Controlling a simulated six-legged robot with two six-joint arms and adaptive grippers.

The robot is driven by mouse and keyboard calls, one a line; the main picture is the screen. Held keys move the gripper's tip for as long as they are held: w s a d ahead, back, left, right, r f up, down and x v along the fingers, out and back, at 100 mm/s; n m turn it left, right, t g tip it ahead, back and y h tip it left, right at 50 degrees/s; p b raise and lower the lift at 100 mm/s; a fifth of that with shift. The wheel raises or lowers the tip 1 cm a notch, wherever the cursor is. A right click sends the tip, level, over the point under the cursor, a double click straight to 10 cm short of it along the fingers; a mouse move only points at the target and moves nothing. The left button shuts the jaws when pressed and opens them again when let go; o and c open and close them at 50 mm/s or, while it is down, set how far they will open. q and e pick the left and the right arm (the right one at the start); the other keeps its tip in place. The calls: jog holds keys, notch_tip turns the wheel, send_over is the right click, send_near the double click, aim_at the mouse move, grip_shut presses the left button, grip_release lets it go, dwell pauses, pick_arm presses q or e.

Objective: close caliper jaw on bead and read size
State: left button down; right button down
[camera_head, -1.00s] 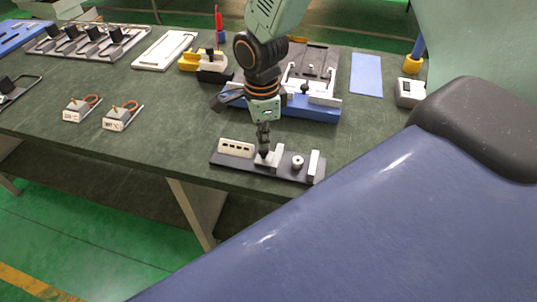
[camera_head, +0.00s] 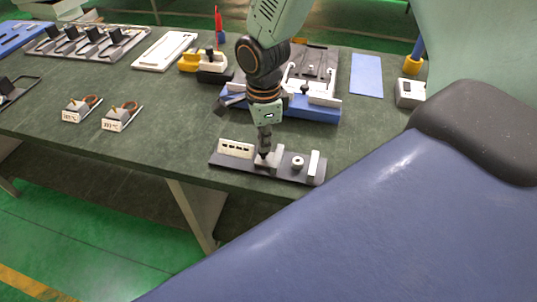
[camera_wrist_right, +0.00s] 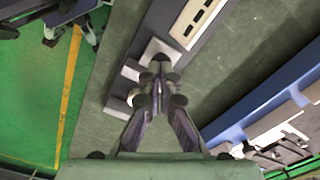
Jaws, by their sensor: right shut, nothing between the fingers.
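The caliper is a dark bar (camera_head: 228,162) near the table's front edge. It carries a pale block with small dark windows (camera_head: 236,148), a grey sliding jaw (camera_head: 273,157), a round grey bead (camera_head: 298,161) and an upright pale end jaw (camera_head: 314,164). Clear gaps separate the bead from both jaws. My right gripper (camera_head: 264,155) is shut and empty, pointing down at the sliding jaw. In the right wrist view its tips (camera_wrist_right: 160,62) overlap the sliding jaw (camera_wrist_right: 154,47); contact cannot be told. My left gripper is not in view.
Behind the caliper stands a blue-based fixture (camera_head: 318,108). Two small labelled heater pieces (camera_head: 115,124) lie to the left. A blue pad (camera_head: 366,75) and a small white box (camera_head: 410,93) are at the back right.

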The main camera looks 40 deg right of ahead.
jog(key=shift+s+d+f, duration=0.1)
jog(key=shift+s+d, duration=0.5)
jog(key=shift+s, duration=0.3)
dwell(0.7)
jog(key=shift+s+d+f+b, duration=0.1)
jog(key=shift+s+d+b, duration=0.2)
jog(key=shift+s+d, duration=0.25)
jog(key=shift+s+d+f+b, duration=0.1)
jog(key=shift+s+d+b, duration=0.2)
jog(key=shift+s, duration=0.4)
dwell(0.8)
jog(key=shift+r, duration=0.1)
dwell(0.7)
jog(key=shift+w+d+r+p, duration=0.1)
jog(key=shift+w+r+p, duration=0.05)
jog(key=shift+r+p, duration=0.4)
jog(key=shift+w+r+p, duration=0.1)
jog(key=shift+r+p, duration=0.3)
jog(key=shift+r, duration=0.15)
notch_tip(320, 180, up, 5)
jog(key=p, duration=0.3)
jog(key=shift+p, duration=0.35)
jog(key=shift+w, duration=0.1)
jog(key=shift+f, duration=0.1)
